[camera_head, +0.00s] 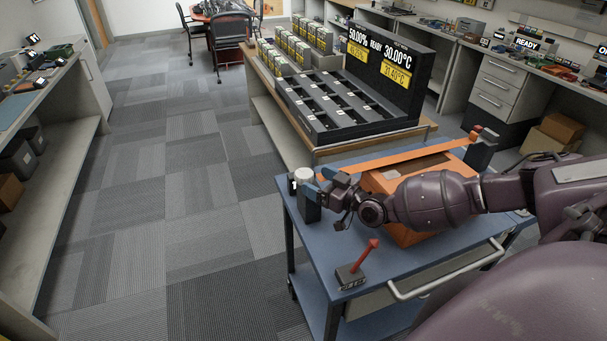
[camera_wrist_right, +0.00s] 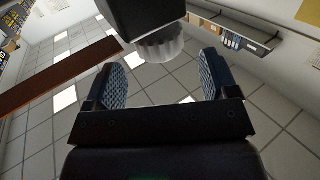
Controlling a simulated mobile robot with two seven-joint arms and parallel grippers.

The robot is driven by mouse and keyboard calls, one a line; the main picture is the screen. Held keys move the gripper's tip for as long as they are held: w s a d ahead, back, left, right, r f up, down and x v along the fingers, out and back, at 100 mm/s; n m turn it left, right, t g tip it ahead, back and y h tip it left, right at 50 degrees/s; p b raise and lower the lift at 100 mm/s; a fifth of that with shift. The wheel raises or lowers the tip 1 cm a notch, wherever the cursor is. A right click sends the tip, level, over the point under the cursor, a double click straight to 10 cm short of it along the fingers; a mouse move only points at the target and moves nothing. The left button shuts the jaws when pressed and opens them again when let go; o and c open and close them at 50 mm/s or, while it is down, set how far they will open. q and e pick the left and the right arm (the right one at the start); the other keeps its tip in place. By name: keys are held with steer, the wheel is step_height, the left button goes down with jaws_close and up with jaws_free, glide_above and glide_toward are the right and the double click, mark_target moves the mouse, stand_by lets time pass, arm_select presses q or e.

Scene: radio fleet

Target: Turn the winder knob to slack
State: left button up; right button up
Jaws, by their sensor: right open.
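The winder is a dark post (camera_head: 308,208) at the left corner of a blue cart, with a pale round knob (camera_head: 304,174) at its top. In the right wrist view the ribbed grey knob (camera_wrist_right: 160,48) sits under a dark block, just ahead of the gap between the fingers. My right gripper (camera_head: 322,184) is beside the knob, with its blue pads spread on either side; it also shows open and empty in the wrist view (camera_wrist_right: 163,75). I cannot tell whether either pad touches the knob. An orange strap (camera_head: 405,156) runs from the winder to a post (camera_head: 481,150) at the right. My left gripper is not in view.
An orange box (camera_head: 405,237) stands on the blue cart (camera_head: 352,310) under my right arm. A red lever on a dark base (camera_head: 351,277) stands near the front. A black charging rack (camera_head: 340,105) is on the table behind. Carpeted floor at left is clear.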

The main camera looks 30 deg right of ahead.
mark_target(312, 178)
steer(key=x, duration=0.3)
steer(key=shift+w+a, duration=0.15)
steer(key=shift+w, duration=0.15)
steer(key=shift+w+a, duration=0.2)
steer(key=shift+w, duration=0.5)
